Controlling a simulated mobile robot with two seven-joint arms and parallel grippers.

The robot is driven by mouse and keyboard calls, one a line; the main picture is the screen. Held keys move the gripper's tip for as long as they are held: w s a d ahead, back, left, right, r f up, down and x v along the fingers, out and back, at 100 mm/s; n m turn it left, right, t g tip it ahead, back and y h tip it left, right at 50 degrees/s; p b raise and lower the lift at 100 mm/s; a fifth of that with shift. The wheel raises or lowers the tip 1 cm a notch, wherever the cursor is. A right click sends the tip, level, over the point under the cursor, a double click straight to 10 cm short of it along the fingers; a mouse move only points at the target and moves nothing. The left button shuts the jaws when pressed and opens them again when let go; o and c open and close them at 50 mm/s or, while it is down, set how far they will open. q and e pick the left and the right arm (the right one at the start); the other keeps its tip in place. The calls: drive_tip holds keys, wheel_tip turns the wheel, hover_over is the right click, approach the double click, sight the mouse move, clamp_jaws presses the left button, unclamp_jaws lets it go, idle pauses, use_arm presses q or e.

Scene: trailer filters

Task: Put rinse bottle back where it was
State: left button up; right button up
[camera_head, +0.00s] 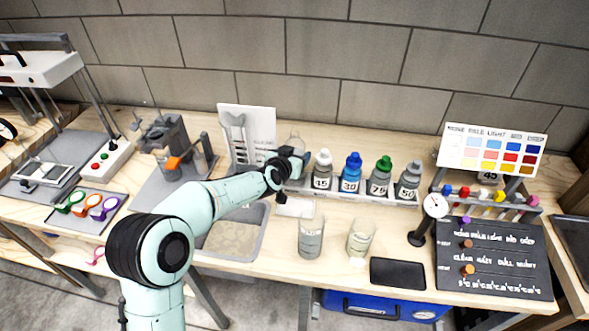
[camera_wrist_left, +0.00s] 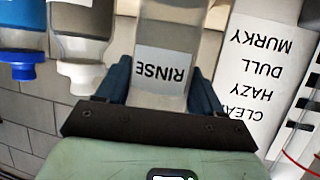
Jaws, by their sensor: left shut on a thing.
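The rinse bottle (camera_wrist_left: 163,68) is clear, with a white label reading RINSE. My left gripper (camera_wrist_left: 163,88) is shut on it, with one blue finger on each side. In the head view, the clear top of the rinse bottle (camera_head: 296,142) shows just above my left gripper (camera_head: 290,163), at the left end of the bottle rack (camera_head: 402,200). The gripper and arm hide the bottle's lower part there, so I cannot tell whether it touches the rack. My right gripper is not in view.
A white chart board (camera_head: 262,122) stands behind left. Two glass beakers (camera_head: 311,238) (camera_head: 360,238) stand in front, beside a black pad (camera_head: 398,273).

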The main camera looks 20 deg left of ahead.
use_arm(q)
drive_tip(key=shift+f+b, duration=0.6)
drive_tip(key=shift+f, duration=1.35)
drive_tip(key=shift+f, duration=0.2)
drive_tip(key=o, duration=1)
drive_tip(key=shift+o, duration=0.2)
